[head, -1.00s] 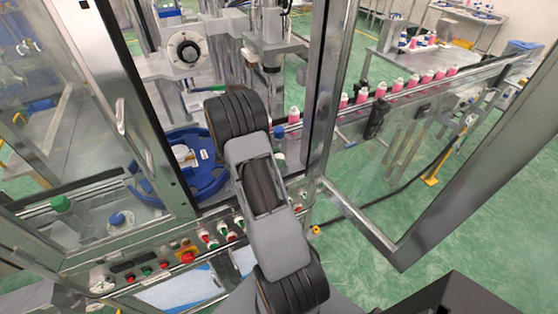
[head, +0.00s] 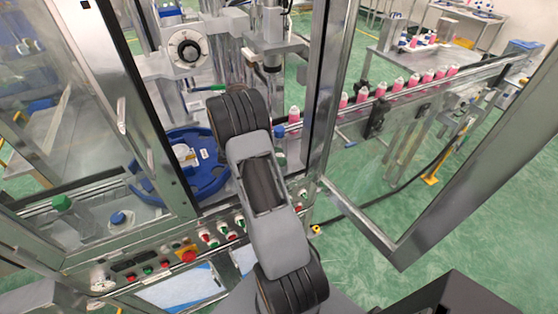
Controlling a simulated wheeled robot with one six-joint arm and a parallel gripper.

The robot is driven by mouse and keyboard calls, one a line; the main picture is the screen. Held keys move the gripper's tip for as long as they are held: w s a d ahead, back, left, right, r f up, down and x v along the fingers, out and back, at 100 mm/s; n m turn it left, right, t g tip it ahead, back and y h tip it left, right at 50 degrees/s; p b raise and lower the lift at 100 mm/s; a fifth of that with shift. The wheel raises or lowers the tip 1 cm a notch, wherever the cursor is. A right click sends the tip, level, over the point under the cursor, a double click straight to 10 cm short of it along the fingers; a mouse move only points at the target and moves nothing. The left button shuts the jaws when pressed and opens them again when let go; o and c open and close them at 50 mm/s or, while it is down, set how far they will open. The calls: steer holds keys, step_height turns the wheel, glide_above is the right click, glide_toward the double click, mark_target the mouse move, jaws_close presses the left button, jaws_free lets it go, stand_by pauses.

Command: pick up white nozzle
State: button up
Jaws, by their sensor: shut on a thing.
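My arm reaches from the bottom of the head view up into the machine, and its upper joint covers the work spot. My gripper is hidden behind it, so its jaws and anything in them do not show. I cannot make out a loose white nozzle. Pink bottles with white tops (head: 396,85) stand upright in a row on the conveyor. A small bluish-white part (head: 279,133) shows just right of my arm; I cannot tell what it is.
A blue round guide plate (head: 208,181) lies left of my arm. A metal door frame (head: 328,95) stands close on the right, with a glass door open beyond. A button panel (head: 188,257) runs along the front. A press head (head: 272,45) stands behind.

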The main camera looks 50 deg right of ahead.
steer(key=shift+r+b, duration=0.35)
steer(key=shift+r, duration=0.15)
step_height(320, 180, up, 2)
steer(key=shift+r+b, duration=0.1)
steer(key=shift+b, duration=0.4)
steer(key=s+a+r+b, duration=0.2)
steer(key=s+a+r, duration=0.6)
steer(key=a, duration=0.3)
steer(key=shift+s+r+b, duration=0.3)
steer(key=shift+s+r, duration=0.1)
steer(key=shift+r, duration=0.5)
steer(key=shift+p, duration=0.3)
